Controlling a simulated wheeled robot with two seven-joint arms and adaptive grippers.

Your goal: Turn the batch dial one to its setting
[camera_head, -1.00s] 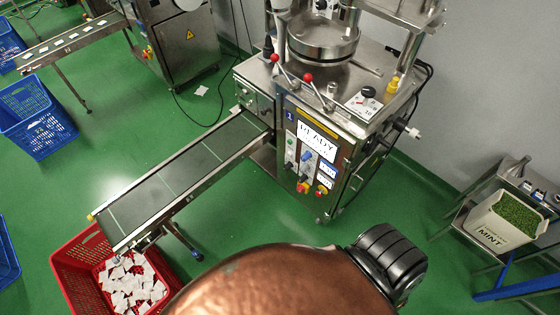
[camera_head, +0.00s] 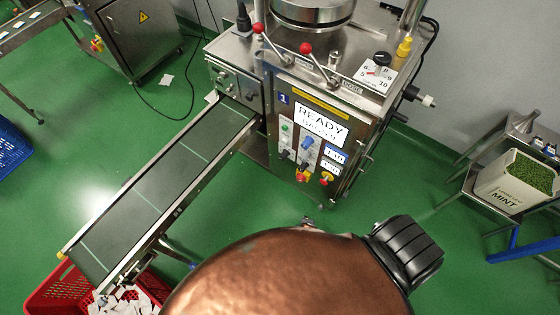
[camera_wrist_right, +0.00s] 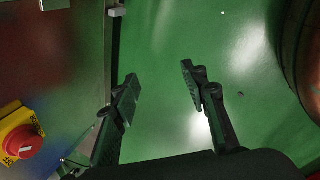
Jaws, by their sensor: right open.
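The machine marked 1 (camera_head: 345,135) stands at the upper middle of the head view, with its screen (camera_head: 319,122) reading READY. A black dial knob (camera_head: 382,59) sits on a white scale plate (camera_head: 375,76) with numbers on the machine's top right; a small red mark lies beside it. I cannot read its exact setting. In the right wrist view my right gripper (camera_wrist_right: 160,80) is open and empty, with green floor between its fingers. The dial does not show there. My left gripper is not in view.
Two red-knobbed levers (camera_head: 305,48) stand on the machine's top. A red stop knob on yellow (camera_wrist_right: 22,140) lies left of my right gripper. A conveyor (camera_head: 165,185) runs down to a red crate (camera_head: 40,292). A mint bin (camera_head: 515,184) stands right. Green floor lies open between.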

